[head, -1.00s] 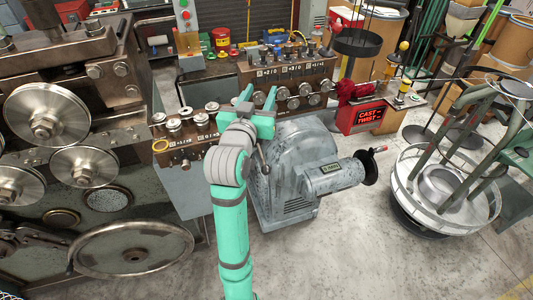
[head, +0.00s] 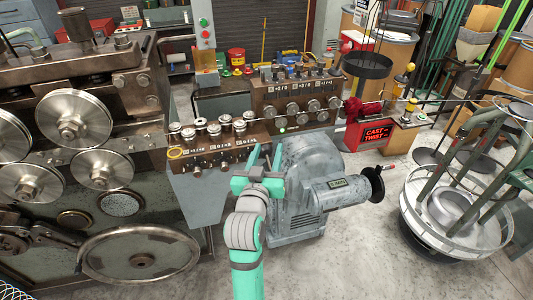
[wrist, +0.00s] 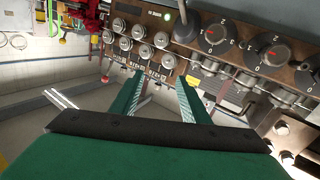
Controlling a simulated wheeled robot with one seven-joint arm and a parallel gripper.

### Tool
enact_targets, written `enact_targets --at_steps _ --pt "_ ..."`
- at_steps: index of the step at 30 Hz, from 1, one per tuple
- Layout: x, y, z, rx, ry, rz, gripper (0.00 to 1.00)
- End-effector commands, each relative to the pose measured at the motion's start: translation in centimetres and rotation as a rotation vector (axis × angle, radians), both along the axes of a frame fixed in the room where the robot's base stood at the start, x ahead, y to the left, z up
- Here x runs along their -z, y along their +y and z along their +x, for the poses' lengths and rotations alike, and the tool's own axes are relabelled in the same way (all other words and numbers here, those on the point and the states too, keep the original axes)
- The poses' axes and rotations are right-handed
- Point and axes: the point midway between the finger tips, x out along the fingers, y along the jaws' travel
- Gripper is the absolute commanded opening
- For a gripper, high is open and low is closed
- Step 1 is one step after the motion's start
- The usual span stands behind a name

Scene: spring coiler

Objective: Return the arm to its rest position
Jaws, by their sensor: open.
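My green arm rises from the bottom middle of the head view. My gripper (head: 266,158) is open and empty, its two green fingers spread in front of the roller panel of the spring coiler. In the wrist view my gripper (wrist: 162,92) also shows both fingers apart with nothing between them. The roller panel (head: 226,146) with its rollers and dials lies just behind the fingertips in the head view. I cannot tell the exact gap. A small green light (wrist: 145,50) is lit on the panel in the wrist view.
A grey motor housing (head: 300,190) with a handwheel (head: 376,183) stands right of my arm. The large machine (head: 130,80) with steel wheels fills the left. A wire reel stand (head: 455,205) stands at the right. Open floor (head: 345,255) lies at the bottom right.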

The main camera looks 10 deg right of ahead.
Motion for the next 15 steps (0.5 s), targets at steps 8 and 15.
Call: enact_targets --at_steps 8,15 --pt "0.03 0.23 0.03 -0.004 0.000 -0.001 0.42" --pt "0.45 0.42 -0.11 -0.009 0.004 -0.003 0.42"
